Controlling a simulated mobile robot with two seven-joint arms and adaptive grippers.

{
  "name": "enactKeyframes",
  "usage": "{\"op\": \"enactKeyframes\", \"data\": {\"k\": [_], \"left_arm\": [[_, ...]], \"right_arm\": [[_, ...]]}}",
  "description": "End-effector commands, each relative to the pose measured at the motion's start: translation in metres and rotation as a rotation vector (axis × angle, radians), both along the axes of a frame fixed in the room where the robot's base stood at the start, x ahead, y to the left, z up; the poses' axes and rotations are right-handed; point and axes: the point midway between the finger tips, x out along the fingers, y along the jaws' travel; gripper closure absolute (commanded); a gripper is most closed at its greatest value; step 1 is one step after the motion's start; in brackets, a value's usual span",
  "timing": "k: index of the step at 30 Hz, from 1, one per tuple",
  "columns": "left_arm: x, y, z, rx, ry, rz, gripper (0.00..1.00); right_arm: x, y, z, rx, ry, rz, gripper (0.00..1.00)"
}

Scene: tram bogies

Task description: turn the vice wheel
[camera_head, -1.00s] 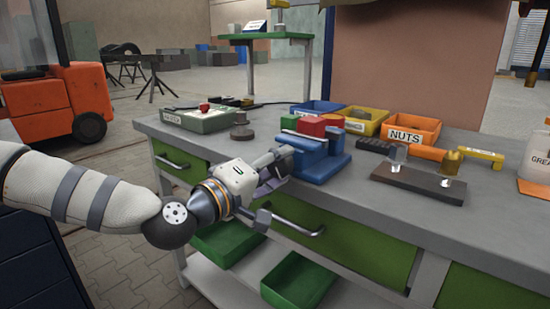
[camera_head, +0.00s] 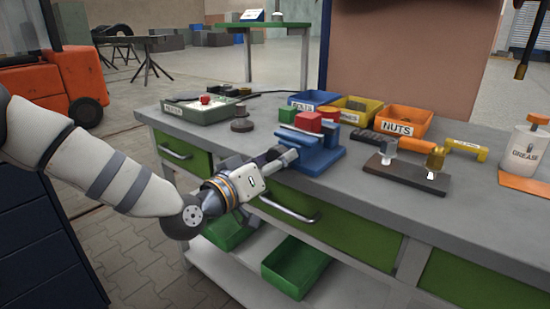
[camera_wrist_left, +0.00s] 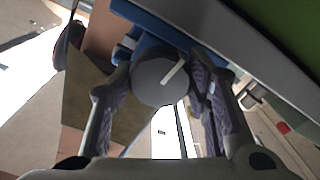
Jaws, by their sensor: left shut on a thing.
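The blue vice (camera_head: 322,160) is on the front edge of the grey workbench, with a green and a red block at its top. Its wheel (camera_wrist_left: 160,82) shows in the left wrist view as a grey round disc with a white line mark, tilted in the picture. My left gripper (camera_head: 279,160) reaches the vice's front side from the left. In the left wrist view, the gripper's (camera_wrist_left: 163,92) two padded fingers are on either side of the wheel and shut on it. In the head view the wheel is mostly hidden by the gripper.
A drawer handle (camera_head: 287,209) sticks out below the vice. Green bins (camera_head: 297,267) stand on the lower shelf.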

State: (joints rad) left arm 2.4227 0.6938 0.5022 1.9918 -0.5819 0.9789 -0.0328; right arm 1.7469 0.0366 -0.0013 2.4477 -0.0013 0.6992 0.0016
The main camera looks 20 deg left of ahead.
Motion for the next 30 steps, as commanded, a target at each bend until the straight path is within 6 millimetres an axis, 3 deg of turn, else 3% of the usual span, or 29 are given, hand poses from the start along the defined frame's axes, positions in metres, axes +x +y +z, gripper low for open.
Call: {"op": "enactKeyframes", "data": {"k": [16, 17, 19, 30], "left_arm": [[0.0011, 0.0002, 0.0038, 0.018, -0.017, 0.002, 0.84], [0.0012, 0.0002, 0.0039, 0.018, -0.017, 0.002, 0.50], [0.0009, 0.0002, 0.0035, 0.017, -0.016, 0.002, 0.36], [-0.0072, 0.0036, 0.0008, 0.018, -0.008, 0.001, 0.36]], "right_arm": [[0.0015, 0.0000, 0.0017, 0.000, -0.005, 0.000, 0.60], [0.0015, 0.0000, 0.0017, 0.000, -0.005, 0.000, 0.60], [0.0015, 0.0000, 0.0016, 0.000, -0.005, 0.000, 0.60], [0.0013, 0.0000, 0.0015, 0.000, -0.004, 0.000, 0.60]]}}
